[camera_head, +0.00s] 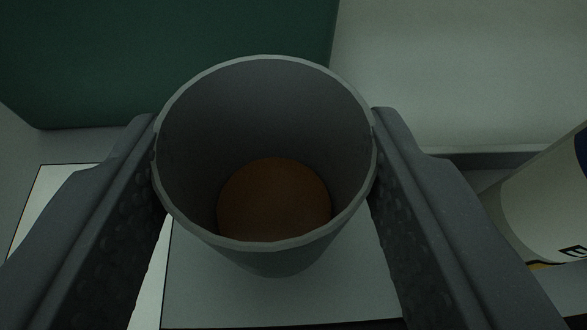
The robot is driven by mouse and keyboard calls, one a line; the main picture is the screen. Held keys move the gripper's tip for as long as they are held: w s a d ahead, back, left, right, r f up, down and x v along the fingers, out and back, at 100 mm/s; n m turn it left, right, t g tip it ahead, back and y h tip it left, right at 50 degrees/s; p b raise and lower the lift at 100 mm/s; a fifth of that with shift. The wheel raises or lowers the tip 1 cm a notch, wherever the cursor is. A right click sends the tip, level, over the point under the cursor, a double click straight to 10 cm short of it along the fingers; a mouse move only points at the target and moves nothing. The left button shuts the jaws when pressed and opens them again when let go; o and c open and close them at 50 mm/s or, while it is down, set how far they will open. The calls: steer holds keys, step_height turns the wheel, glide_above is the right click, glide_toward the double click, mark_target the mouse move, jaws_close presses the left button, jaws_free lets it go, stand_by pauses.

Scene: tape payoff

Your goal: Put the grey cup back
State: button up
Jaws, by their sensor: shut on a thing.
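The grey cup (270,240) is in the middle of the head camera view, upright, with its open rim facing me. Brown content or a brown bottom (274,203) shows inside it. My gripper (264,150) is shut on the cup, one dark padded finger against its left side and one against its right. The cup hides most of what is directly beneath it, so I cannot tell whether its base touches the surface.
A dark green block (160,60) stands behind at the upper left. A pale wall or panel (460,70) is at the upper right. A white container with printed lettering (548,205) is close to my right finger. White sheet-like patches (55,190) lie on the grey surface below.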

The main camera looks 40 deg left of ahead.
mark_target(269, 262)
steer(key=shift+s+f+b, duration=0.1)
steer(key=shift+f+b, duration=0.65)
steer(key=shift+f, duration=1.05)
steer(key=o, duration=1.1)
steer(key=shift+r, duration=0.1)
steer(key=shift+c, duration=0.2)
steer(key=shift+r, duration=0.1)
steer(key=shift+d+r+p, duration=0.1)
steer(key=shift+d+p, duration=0.05)
steer(key=shift+p, duration=0.15)
steer(key=shift+s+d+r, duration=0.15)
steer(key=shift+s+d, duration=0.1)
steer(key=shift+d, duration=0.05)
steer(key=p+v, duration=0.3)
steer(key=v, duration=0.8)
steer(key=shift+p, duration=0.35)
